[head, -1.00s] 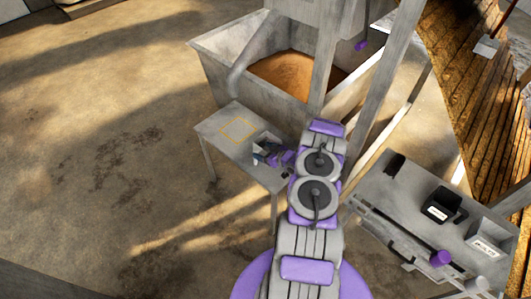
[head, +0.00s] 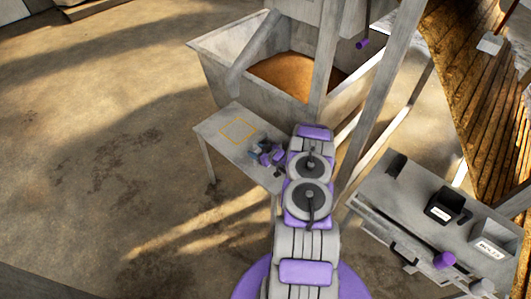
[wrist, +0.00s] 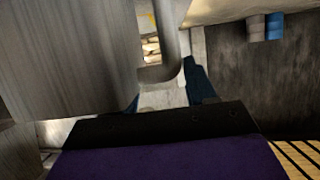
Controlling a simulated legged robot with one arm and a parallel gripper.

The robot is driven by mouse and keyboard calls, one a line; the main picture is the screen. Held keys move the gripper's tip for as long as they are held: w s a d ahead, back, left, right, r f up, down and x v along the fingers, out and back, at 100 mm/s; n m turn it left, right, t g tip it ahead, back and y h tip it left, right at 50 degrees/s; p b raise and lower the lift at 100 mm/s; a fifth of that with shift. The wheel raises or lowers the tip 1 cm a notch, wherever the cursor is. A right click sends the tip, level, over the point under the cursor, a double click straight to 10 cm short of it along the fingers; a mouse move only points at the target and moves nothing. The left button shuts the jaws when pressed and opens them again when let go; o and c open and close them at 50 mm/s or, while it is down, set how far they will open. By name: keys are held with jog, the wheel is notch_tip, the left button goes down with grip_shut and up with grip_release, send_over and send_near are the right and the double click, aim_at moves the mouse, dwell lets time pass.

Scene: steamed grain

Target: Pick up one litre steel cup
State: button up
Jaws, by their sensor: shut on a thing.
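The steel cup (wrist: 70,60) fills the left of the wrist view, grey and brushed, with a loop handle (wrist: 172,45) on its right side. My gripper (wrist: 168,92) is shut on the cup's handle, with one dark finger to the right of the handle and the other mostly hidden behind the cup. In the head view my gripper (head: 259,151) is over the right part of the small grey table (head: 213,126). The cup cannot be clearly made out there.
A yellow square outline (head: 238,129) marks the table's left part, which is clear. A large grey bin of brown grain (head: 290,75) stands behind it. A bench (head: 400,215) with a black box (head: 444,207) is at the right. Grey posts rise near my arm.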

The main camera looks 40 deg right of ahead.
grip_shut()
jog(key=shift+r, duration=0.1)
dwell(0.5)
